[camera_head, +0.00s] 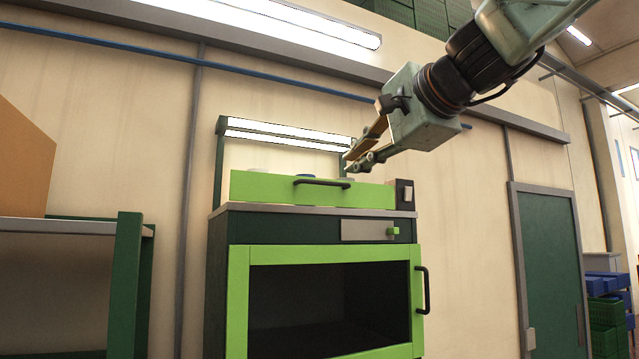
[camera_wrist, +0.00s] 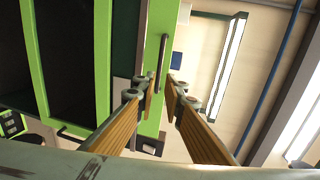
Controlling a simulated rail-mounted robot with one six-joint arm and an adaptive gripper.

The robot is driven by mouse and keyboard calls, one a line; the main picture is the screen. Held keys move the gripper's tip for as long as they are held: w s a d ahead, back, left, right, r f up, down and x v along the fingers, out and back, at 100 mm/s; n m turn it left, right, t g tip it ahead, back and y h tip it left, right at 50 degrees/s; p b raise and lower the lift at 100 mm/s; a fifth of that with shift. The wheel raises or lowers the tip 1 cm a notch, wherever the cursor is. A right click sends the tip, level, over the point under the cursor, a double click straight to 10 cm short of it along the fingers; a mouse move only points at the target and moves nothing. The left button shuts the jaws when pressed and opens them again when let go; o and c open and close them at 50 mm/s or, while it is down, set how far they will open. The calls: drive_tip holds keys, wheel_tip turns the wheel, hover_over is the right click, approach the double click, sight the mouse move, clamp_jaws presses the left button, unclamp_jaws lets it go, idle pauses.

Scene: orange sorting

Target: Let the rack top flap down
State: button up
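The rack (camera_head: 228,230) is a dark green cabinet with a bright green front frame. Its top flap (camera_head: 262,188) is a long bright green panel standing up along the top front edge, with a black bar handle (camera_head: 322,182) at its middle. My gripper (camera_head: 354,162) is above and right of the handle, apart from it. In the wrist view my gripper (camera_wrist: 158,86) is open, its two wooden-padded fingers apart with nothing between them. The flap handle (camera_wrist: 162,62) shows just beyond the fingertips, in line with the gap. The flap (camera_wrist: 153,40) shows there too.
A lamp (camera_head: 285,131) on a frame stands above the rack top. A small dark box (camera_head: 404,194) sits at the flap's right end. A green shelf (camera_head: 128,270) with a cardboard box (camera_head: 22,165) stands left.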

sight(329, 183)
drive_tip(key=shift+w+f, duration=0.1)
drive_tip(key=shift+w, duration=0.05)
drive_tip(key=shift+p+x, duration=0.7)
drive_tip(key=shift+x, duration=6)
clamp_jaws()
